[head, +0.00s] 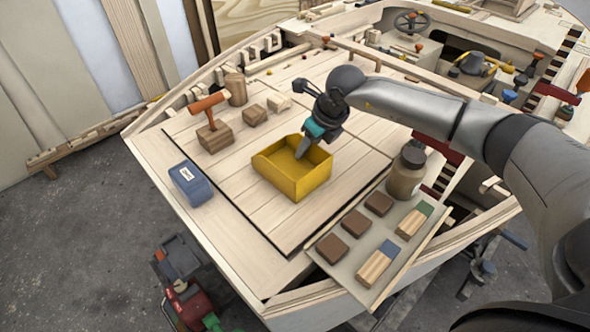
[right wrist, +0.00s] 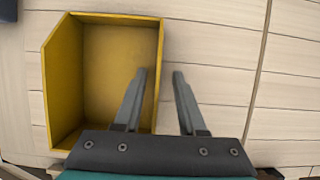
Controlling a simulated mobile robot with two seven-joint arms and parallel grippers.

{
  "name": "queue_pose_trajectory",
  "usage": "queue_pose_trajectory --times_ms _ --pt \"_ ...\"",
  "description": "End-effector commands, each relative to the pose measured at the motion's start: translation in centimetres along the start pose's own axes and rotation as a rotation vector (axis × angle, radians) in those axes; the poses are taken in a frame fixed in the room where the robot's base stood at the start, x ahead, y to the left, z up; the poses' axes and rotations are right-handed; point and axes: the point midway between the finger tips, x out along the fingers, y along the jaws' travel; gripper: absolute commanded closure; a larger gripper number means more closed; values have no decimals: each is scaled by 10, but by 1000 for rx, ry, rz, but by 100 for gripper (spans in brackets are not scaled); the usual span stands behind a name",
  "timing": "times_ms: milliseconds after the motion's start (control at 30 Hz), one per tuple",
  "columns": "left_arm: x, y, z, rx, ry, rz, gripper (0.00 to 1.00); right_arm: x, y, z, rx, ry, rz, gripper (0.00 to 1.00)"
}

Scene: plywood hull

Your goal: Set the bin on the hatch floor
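The yellow open-topped bin (head: 283,182) is upright and empty on the pale planked panel (head: 238,200), which has a dark outline and looks like the hatch floor. My right gripper (head: 302,152) points down at the bin's far right side. In the right wrist view, the bin (right wrist: 105,65) is at left and its right wall runs between the fingers of my right gripper (right wrist: 159,74). The fingers are apart, with a gap visible on both sides of the wall. One finger is over the bin's inside, the other outside. My left gripper is not in view.
A blue labelled box (head: 190,184) stands left of the bin. A wooden block with an orange-handled tool (head: 208,110) is behind it. A tray (head: 345,268) with several blocks and a brown jar (head: 406,172) are at right. Bare planks surround the bin.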

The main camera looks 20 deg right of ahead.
Motion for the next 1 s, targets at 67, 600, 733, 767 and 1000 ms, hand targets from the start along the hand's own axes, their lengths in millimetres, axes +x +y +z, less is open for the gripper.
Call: queue_pose_trajectory --times_ms 67,600,733,767,1000 --pt "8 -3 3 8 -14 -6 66 6 0 -2 0 0 0 60" --pt "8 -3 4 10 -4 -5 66 8 0 -3 0 0 0 100" --pt "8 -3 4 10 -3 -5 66 8 0 -3 0 0 0 100" --pt "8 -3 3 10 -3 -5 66 8 0 -3 0 0 0 100" --pt "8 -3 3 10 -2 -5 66 8 0 -4 0 1 0 100"
